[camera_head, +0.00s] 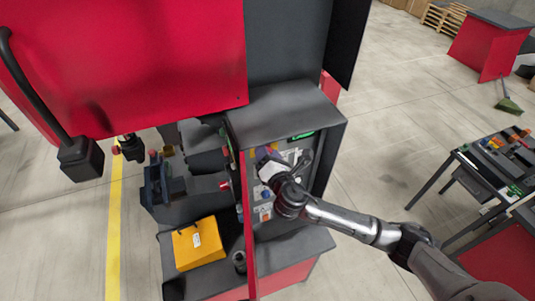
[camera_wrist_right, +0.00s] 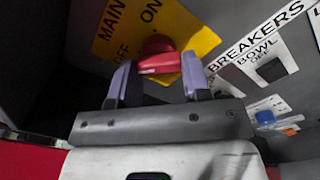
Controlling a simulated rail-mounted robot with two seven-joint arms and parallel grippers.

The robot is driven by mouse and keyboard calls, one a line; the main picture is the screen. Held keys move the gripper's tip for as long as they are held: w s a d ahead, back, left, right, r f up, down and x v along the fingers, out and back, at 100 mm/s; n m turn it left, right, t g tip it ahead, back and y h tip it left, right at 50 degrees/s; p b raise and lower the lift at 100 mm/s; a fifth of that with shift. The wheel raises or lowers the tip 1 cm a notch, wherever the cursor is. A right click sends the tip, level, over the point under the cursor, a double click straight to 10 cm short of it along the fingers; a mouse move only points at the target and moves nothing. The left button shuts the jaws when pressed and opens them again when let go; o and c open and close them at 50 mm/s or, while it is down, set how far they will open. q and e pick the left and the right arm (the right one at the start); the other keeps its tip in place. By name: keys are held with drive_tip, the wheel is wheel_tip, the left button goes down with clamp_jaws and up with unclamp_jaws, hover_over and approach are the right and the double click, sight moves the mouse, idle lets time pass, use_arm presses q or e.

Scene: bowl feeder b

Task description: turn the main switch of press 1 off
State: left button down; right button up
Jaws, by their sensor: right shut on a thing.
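The main switch is a red rotary handle (camera_wrist_right: 158,64) on a yellow plate (camera_wrist_right: 203,42) lettered MAIN, ON and OFF, in the right wrist view. The handle lies roughly level across the picture; which mark it points to I cannot tell for sure. My right gripper (camera_head: 266,160) reaches the open control cabinet in the head view and hides most of the switch there. In the wrist view its two grey-violet fingers stand on either side of the red handle, shut on it. My left gripper is in neither view.
A label strip reading BREAKERS and BOWL (camera_wrist_right: 262,42) and a blue button (camera_wrist_right: 265,117) are right of the switch. The grey cabinet top (camera_head: 285,108) overhangs the panel. A yellow box (camera_head: 198,245) stands at lower left. Open floor lies to the right, before a tool table (camera_head: 470,185).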

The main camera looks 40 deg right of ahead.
drive_tip(key=o, duration=0.9)
drive_tip(key=shift+o, duration=0.2)
drive_tip(key=b+v, duration=0.4)
drive_tip(key=v, duration=0.9)
drive_tip(key=shift+s+a, duration=0.15)
drive_tip(key=shift+s, duration=0.25)
